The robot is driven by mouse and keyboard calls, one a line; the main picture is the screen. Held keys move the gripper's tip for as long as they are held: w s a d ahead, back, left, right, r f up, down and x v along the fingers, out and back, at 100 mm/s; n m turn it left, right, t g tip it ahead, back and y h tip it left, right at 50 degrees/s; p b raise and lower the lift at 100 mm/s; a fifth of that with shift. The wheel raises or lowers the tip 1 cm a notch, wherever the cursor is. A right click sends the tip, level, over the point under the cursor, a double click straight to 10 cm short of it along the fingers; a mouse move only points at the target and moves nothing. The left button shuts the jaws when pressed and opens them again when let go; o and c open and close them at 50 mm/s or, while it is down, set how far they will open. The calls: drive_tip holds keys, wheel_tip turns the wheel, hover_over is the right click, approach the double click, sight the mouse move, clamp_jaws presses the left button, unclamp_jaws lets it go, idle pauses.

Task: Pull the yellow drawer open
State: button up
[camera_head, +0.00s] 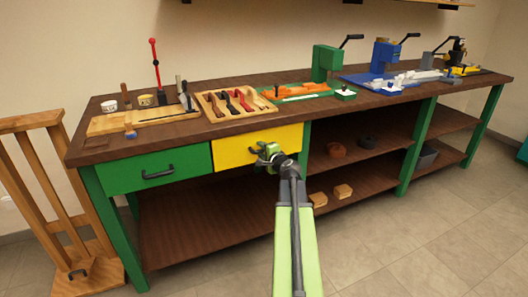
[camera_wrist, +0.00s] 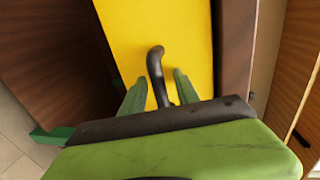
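The yellow drawer (camera_head: 232,150) is under the bench top, right of the green drawer, and its front looks flush with the bench in the head view. Its yellow front (camera_wrist: 187,40) fills the middle of the wrist view, with a dark curved handle (camera_wrist: 155,65) on it. My gripper (camera_head: 268,154) is at the drawer front and covers the handle in the head view. In the wrist view my gripper (camera_wrist: 158,90) has its two green fingers apart, one on each side of the handle. Gaps show between the fingers and the handle.
The green drawer (camera_head: 155,171) with a dark handle is to the left. The bench top (camera_head: 215,134) overhangs the drawers and carries a tool tray (camera_head: 236,103) and several machines. A wooden rack (camera_head: 50,165) stands at the left. The floor (camera_head: 420,240) in front is clear.

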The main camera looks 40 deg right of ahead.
drive_tip(key=shift+s+d, duration=0.15)
drive_tip(key=shift+d, duration=0.05)
drive_tip(key=shift+s+d, duration=0.15)
drive_tip(key=shift+d, duration=0.05)
clamp_jaws()
drive_tip(key=shift+d, duration=0.15)
idle(0.7)
drive_tip(key=shift+s, duration=0.1)
